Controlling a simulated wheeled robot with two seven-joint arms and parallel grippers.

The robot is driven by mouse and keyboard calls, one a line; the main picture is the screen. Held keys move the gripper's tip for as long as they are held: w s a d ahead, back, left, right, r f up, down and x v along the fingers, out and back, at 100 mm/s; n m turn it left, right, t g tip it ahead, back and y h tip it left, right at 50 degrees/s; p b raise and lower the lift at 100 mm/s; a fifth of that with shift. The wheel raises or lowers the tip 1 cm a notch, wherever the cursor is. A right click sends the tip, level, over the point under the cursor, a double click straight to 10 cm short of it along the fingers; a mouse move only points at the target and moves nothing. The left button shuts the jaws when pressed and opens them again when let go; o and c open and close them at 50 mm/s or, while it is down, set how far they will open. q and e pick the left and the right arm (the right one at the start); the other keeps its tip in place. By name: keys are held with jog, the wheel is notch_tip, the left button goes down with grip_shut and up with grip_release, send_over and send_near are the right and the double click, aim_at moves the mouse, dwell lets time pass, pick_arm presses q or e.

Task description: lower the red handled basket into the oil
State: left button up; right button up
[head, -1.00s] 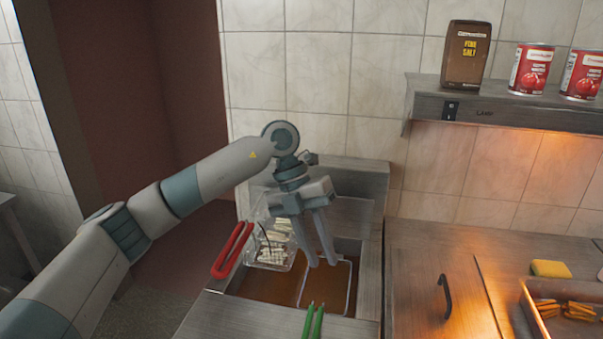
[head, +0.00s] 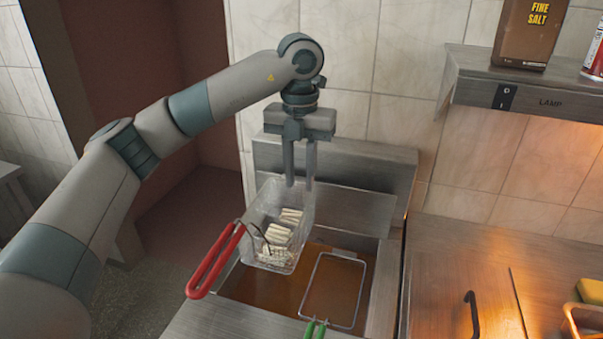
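The red handled basket (head: 272,222) is a clear mesh basket holding several pale sticks of food. It sits at the left side of the fryer, above the brown oil (head: 268,290), with its red handle (head: 214,262) pointing to the lower left. A second basket frame (head: 333,290) with a green handle (head: 316,328) sits in the oil to the right. My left gripper (head: 299,184) points down near the far end of the red handled basket. My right gripper is not in view.
The fryer's steel back panel (head: 345,205) rises behind the oil. A shelf (head: 540,92) with a brown salt box (head: 528,30) and a red can is at the upper right. A steel counter (head: 450,285) with a black handle (head: 472,312) lies right of the fryer.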

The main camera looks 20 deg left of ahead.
aim_at(301, 235)
pick_arm(q)
jog(key=shift+f, duration=0.15)
notch_tip(301, 235, down, 16)
jog(key=p, duration=0.5)
jog(key=shift+r, duration=0.25)
jog(key=shift+f+p, duration=0.35)
jog(key=shift+f, duration=0.55)
jog(key=shift+c, duration=0.7)
grip_shut()
jog(key=shift+o, duration=0.7)
grip_release()
jog(key=shift+r, duration=0.2)
